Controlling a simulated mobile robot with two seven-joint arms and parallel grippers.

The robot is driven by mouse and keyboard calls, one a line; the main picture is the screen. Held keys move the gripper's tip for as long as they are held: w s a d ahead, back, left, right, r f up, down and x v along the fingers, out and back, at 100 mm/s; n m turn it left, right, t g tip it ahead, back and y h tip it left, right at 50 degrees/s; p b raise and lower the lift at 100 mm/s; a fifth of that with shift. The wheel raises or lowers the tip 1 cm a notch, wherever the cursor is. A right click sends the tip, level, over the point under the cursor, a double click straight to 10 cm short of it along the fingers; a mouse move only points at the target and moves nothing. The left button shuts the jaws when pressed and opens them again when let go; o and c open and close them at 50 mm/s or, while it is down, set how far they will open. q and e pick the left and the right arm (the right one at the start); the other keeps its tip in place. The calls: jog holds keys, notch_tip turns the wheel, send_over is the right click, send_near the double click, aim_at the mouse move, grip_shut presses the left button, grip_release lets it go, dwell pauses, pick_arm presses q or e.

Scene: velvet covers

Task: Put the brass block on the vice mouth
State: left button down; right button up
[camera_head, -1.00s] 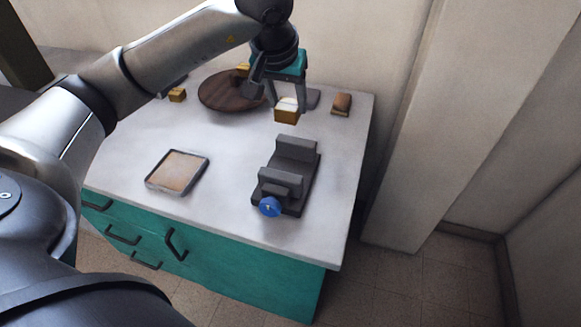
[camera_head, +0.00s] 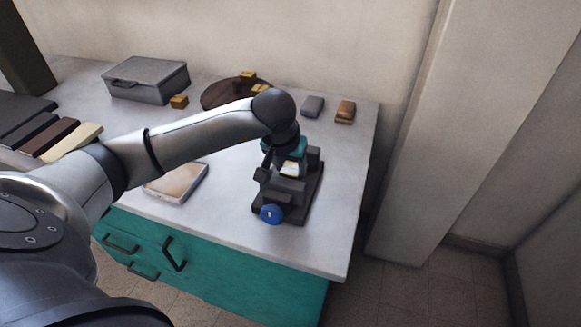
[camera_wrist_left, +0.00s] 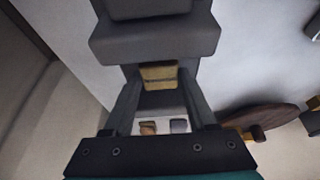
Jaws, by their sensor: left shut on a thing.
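My left gripper (camera_head: 291,165) is over the dark grey vice (camera_head: 313,190) near the right side of the worktop. It is shut on a brass block (camera_wrist_left: 159,75), which shows between the two fingers in the left wrist view. The block is at the vice mouth, between the front jaw (camera_wrist_left: 155,40) and the rear jaw (camera_wrist_left: 162,102). Whether it touches the vice is hard to tell. In the head view my arm and gripper hide most of the block and part of the vice. The vice's blue handle (camera_head: 270,214) faces the front. My right gripper is out of view.
A shallow tray (camera_head: 200,186) lies left of the vice, partly behind my arm. A round dark wooden board (camera_head: 215,97) holds small brass pieces behind. A lidded grey box (camera_head: 150,82), a loose brass block (camera_head: 179,101), a grey block (camera_head: 312,106) and a brown block (camera_head: 345,111) stand farther back.

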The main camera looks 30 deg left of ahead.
pick_arm(q)
jog(key=shift+w+f, duration=0.1)
jog(key=shift+f, duration=0.05)
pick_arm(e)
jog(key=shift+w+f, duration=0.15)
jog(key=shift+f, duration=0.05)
pick_arm(q)
jog(key=shift+c, duration=1)
grip_release()
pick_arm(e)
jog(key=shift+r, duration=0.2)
pick_arm(q)
jog(key=shift+r, duration=0.5)
jog(key=p+v, duration=0.1)
jog(key=v, duration=0.4)
jog(key=p+v, duration=0.1)
jog(key=v, duration=0.4)
jog(key=shift+s+r, duration=0.25)
jog(key=shift+s, duration=0.1)
jog(key=shift+s+r, duration=0.15)
jog(key=shift+r, duration=0.15)
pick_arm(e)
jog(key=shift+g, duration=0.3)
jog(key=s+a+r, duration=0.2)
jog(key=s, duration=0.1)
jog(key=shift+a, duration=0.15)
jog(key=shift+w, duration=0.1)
